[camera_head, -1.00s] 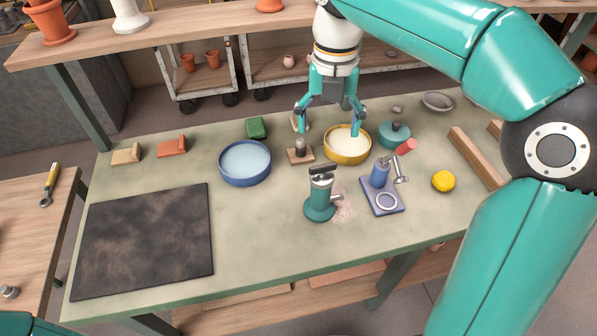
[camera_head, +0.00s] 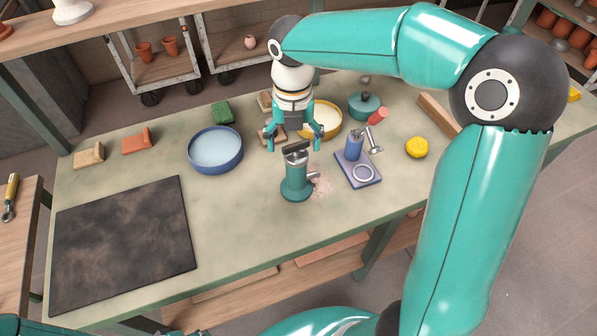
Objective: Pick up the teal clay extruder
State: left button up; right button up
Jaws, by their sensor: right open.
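The teal clay extruder (camera_head: 294,186) stands upright on the green-grey worktable (camera_head: 257,235). My right gripper (camera_head: 294,147) is open and empty, pointing down. My left gripper is out of view.
A blue-violet press (camera_head: 358,168) with a red-ended lever stands close to the right. A blue basin (camera_head: 215,151), yellow bowl (camera_head: 325,130), teal lidded pot (camera_head: 364,106) and yellow ball (camera_head: 416,147) are around. A dark board (camera_head: 125,245) covers the left; the front middle is clear.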

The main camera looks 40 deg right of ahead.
aim_at(302, 170)
jog(key=f, duration=0.3)
jog(key=shift+s+d+f, duration=0.15)
jog(key=shift+s+f, duration=0.15)
jog(key=shift+s, duration=0.05)
jog(key=shift+w+f, duration=0.1)
jog(key=shift+f, duration=0.45)
grip_shut()
jog(key=shift+r, duration=0.15)
